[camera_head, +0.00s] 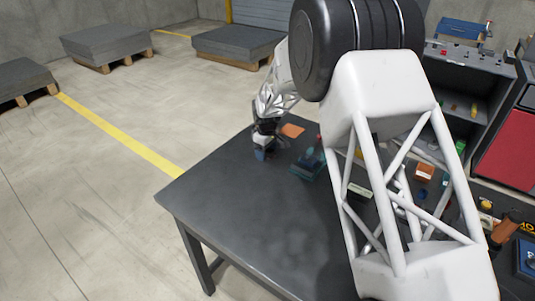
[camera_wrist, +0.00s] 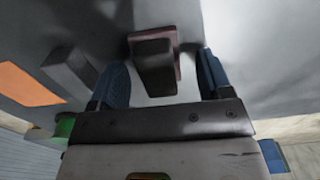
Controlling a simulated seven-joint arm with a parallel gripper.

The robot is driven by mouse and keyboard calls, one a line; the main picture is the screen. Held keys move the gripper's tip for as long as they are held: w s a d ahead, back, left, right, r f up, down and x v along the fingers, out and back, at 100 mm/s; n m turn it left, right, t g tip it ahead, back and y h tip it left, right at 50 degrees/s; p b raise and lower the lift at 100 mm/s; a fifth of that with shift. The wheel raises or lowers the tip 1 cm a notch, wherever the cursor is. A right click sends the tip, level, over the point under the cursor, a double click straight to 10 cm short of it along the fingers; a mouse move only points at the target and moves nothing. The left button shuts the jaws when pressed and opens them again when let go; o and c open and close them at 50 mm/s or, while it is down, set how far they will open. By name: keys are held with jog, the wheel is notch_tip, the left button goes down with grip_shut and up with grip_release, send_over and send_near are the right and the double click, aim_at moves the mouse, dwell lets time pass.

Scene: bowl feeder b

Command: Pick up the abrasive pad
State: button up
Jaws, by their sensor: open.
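My gripper (camera_head: 263,150) is low over the left part of the dark table. In the wrist view its two blue fingers (camera_wrist: 161,68) are spread apart. Between them is a dark block with a maroon layer (camera_wrist: 154,60), which looks like the abrasive pad. Gaps show on both sides of it, the wider one at the right finger; whether the left finger touches it is unclear. In the head view the pad cannot be made out behind my gripper.
A flat orange piece (camera_head: 292,130) lies close beside my gripper; it also shows at the left of the wrist view (camera_wrist: 25,85), near a grey block (camera_wrist: 70,72). A teal item (camera_head: 308,163) lies nearby. The table's front left (camera_head: 235,215) is clear.

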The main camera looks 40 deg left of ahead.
dwell(0.3)
jog(key=c, duration=1.1)
jog(key=shift+r, duration=0.2)
jog(key=shift+r, duration=0.55)
notch_tip(320, 180, up, 2)
jog(key=shift+r, duration=0.1)
jog(key=s+d, duration=0.3)
jog(key=d, duration=0.1)
jog(key=s+d+r, duration=0.1)
jog(key=s+d, duration=0.2)
jog(key=s, duration=0.1)
jog(key=s+d, duration=0.4)
jog(key=shift+d+r, duration=0.15)
jog(key=shift+d, duration=0.2)
